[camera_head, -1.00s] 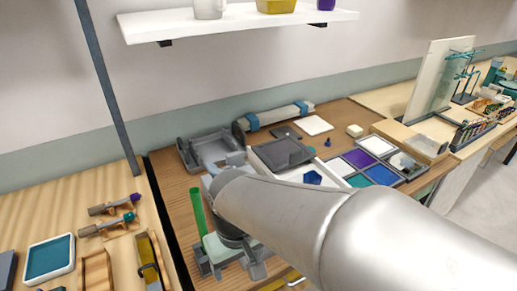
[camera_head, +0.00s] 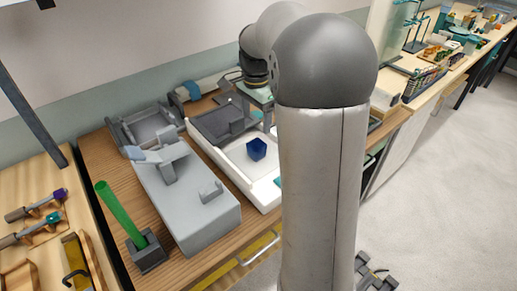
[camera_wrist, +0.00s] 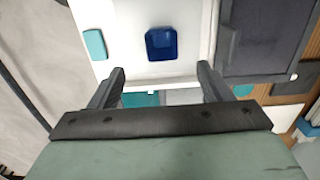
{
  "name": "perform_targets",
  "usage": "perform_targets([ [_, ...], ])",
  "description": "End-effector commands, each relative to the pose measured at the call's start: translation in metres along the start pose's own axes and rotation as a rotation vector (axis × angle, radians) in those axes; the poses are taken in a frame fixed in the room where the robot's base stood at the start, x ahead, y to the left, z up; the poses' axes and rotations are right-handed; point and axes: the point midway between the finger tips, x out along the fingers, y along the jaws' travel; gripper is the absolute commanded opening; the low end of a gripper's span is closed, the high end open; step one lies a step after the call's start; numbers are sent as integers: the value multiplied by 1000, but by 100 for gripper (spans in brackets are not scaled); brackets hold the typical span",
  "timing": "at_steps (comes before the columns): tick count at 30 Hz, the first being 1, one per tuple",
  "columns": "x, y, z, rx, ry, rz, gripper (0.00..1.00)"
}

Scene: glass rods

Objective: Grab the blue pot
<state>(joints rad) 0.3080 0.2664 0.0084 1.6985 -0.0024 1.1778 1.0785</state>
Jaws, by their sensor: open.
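The blue pot (camera_head: 257,149) is a small dark blue vessel on the white floor of a shallow white tray (camera_head: 262,196). In the wrist view the blue pot (camera_wrist: 161,44) lies beyond the fingertips, roughly centred between them. My gripper (camera_wrist: 162,71) is open, with nothing between its fingers. In the head view my arm hides much of the gripper, which is over the back of the tray, behind the pot. The gap in height between fingers and pot is hard to tell.
A dark grey lidded piece (camera_head: 222,121) covers the tray's back part. A grey machine (camera_head: 188,200) stands left of the tray, and a green tube (camera_head: 119,212) leans in a dark holder. A teal piece (camera_wrist: 94,45) lies near the pot. My arm hides the right side.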

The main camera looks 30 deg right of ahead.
Motion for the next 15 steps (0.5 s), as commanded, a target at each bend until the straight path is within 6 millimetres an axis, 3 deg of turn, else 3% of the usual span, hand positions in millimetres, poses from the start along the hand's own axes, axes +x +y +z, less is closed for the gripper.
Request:
perform_targets([
  [7, 51, 1, 0, -1, -3, 4, 72],
  [15, 72, 0, 0, -2, -1, 1, 72],
])
